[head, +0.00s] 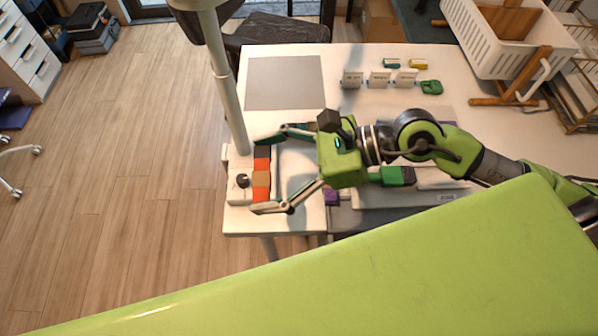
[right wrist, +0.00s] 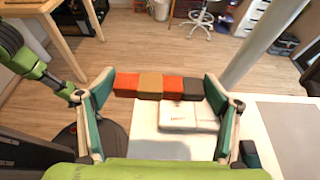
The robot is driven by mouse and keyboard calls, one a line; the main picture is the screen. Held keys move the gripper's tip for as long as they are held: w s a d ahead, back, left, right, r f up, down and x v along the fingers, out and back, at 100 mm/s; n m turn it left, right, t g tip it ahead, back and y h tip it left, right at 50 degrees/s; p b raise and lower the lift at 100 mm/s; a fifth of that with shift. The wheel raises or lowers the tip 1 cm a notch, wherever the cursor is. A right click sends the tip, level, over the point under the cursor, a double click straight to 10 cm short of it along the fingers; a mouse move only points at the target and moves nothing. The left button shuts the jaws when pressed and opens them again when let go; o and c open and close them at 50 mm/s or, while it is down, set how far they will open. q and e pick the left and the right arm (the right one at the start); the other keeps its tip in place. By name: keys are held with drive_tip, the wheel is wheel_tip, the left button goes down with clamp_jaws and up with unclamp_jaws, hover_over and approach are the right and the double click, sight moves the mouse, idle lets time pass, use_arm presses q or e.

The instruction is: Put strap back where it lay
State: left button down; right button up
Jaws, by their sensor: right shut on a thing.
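The strap is a short row of red-orange, tan and dark segments (head: 261,180) at the left edge of the white table, beside a white block with a black knob. It also shows in the right wrist view (right wrist: 150,86). My right gripper (head: 263,174) reaches in from the right, with its fingers spread wide along the strap and one tip at each end of it. It is shut on the strap end to end. Whether the strap touches the surface below is unclear. My left gripper is not in view.
A white pole (head: 229,90) rises near the strap. A bare grey mat (head: 285,82) lies behind. Small white cards (head: 379,79), a green item (head: 431,87) and a white basket (head: 505,45) stand farther right. A green-and-black object (head: 394,176) lies under my right arm.

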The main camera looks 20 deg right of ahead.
drive_tip(key=w+d+f, duration=0.2)
drive_tip(key=d, duration=0.2)
hover_over(299, 184)
wheel_tip(299, 184, down, 5)
drive_tip(key=shift+a, duration=0.15)
wheel_tip(299, 184, down, 3)
drive_tip(key=shift+f, duration=0.2)
drive_tip(key=shift+f, duration=0.1)
drive_tip(key=shift+f+b, duration=0.55)
drive_tip(key=o, duration=1.1)
drive_tip(key=shift+r, duration=0.15)
